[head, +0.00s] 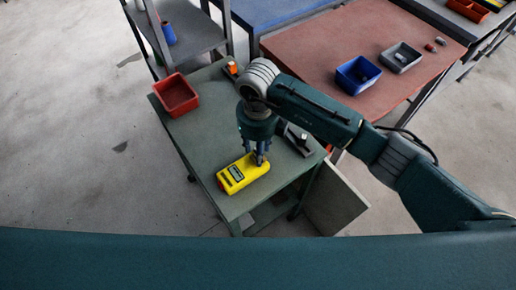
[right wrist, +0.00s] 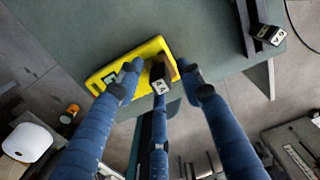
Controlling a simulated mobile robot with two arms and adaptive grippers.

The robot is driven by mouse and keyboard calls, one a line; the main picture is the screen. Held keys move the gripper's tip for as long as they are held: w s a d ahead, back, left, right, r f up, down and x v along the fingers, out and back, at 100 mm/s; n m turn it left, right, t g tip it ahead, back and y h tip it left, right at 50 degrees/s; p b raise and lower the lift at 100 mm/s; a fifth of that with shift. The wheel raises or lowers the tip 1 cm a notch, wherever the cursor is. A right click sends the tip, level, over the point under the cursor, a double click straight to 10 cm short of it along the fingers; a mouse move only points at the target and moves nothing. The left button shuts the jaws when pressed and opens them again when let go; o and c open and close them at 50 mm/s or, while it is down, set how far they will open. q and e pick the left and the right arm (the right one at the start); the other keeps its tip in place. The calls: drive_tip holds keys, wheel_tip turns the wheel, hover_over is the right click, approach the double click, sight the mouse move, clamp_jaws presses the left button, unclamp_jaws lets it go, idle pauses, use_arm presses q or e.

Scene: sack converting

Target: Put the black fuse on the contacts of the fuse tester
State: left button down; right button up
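The fuse tester (head: 234,178) is a yellow box with a dark display, lying near the front corner of the green table. It also shows in the right wrist view (right wrist: 103,80). My right gripper (head: 261,158) points down over the tester's right end. In the right wrist view its blue fingers (right wrist: 160,72) stand apart around a small black piece with a white marked face (right wrist: 160,86), apparently the black fuse. Yellow shows between the left fingertip and this piece. The fingers partly hide the contacts, so its seating is unclear. My left gripper is not in view.
A black block with a white marked face (right wrist: 268,36) lies on the table right of the tester, also in the head view (head: 298,140). A red bin (head: 177,95) and a small orange-topped item (head: 231,68) stand toward the back. The table's left middle is clear.

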drive_tip(key=shift+r+p, duration=0.5)
drive_tip(key=shift+r, duration=0.3)
drive_tip(key=shift+w+r+b, duration=0.1)
drive_tip(key=shift+r+b, duration=0.3)
drive_tip(key=shift+b, duration=0.35)
wheel_tip(320, 180, up, 11)
drive_tip(key=b, duration=0.3)
drive_tip(key=shift+f, duration=0.2)
